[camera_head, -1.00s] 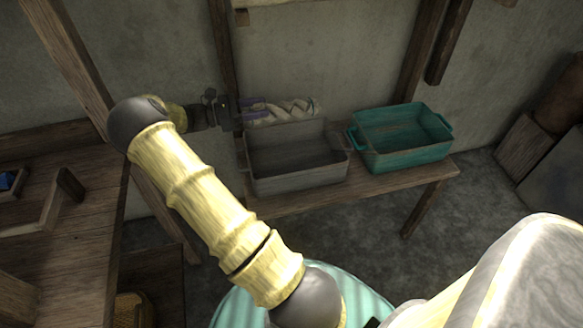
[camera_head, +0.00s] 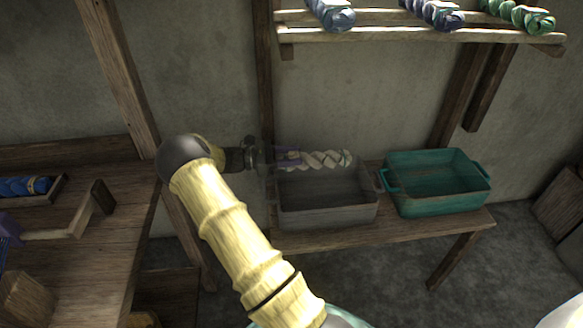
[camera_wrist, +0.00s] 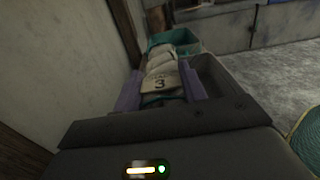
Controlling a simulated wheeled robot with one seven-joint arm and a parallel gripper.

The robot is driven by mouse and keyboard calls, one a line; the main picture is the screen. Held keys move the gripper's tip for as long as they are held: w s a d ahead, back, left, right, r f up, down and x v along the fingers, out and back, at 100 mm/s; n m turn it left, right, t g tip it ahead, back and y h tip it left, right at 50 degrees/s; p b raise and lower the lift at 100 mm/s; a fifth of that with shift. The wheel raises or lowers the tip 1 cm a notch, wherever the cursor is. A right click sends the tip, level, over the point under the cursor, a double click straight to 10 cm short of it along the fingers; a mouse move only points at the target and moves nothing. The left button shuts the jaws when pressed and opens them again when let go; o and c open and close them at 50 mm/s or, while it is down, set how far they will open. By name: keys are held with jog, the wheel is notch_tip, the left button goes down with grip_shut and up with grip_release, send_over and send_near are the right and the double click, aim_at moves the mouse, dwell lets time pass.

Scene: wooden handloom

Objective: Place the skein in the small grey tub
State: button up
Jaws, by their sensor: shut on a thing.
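The cream twisted skein (camera_head: 328,159) is held level in my gripper (camera_head: 288,158), whose purple fingers are shut on it. It lies along the back rim of the small grey tub in the head view; its exact height over the rim is hard to tell. In the wrist view the skein (camera_wrist: 160,65), with a tag reading 3, sits between the fingers of my gripper (camera_wrist: 160,90). The grey tub (camera_head: 330,214) stands on a wooden bench and its inside looks empty. In the wrist view the grey tub (camera_wrist: 232,90) is just right of the skein.
A teal tub (camera_head: 440,201) with handles stands right of the grey tub on the bench (camera_head: 410,229). A shelf (camera_head: 420,36) with several skeins hangs above. A wooden post (camera_head: 265,90) and the wall are close behind my gripper. The loom (camera_head: 90,255) is at left.

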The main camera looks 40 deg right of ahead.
notch_tip(320, 180, down, 4)
jog(key=shift+f+b, duration=0.2)
jog(key=shift+b, duration=0.35)
jog(key=shift+f, duration=0.35)
jog(key=o, duration=1.1)
jog(key=shift+o, duration=0.2)
jog(key=shift+r, duration=0.3)
jog(key=p+v, duration=0.1)
jog(key=v, duration=0.6)
jog(key=shift+w+a, duration=0.15)
jog(key=shift+a, duration=0.05)
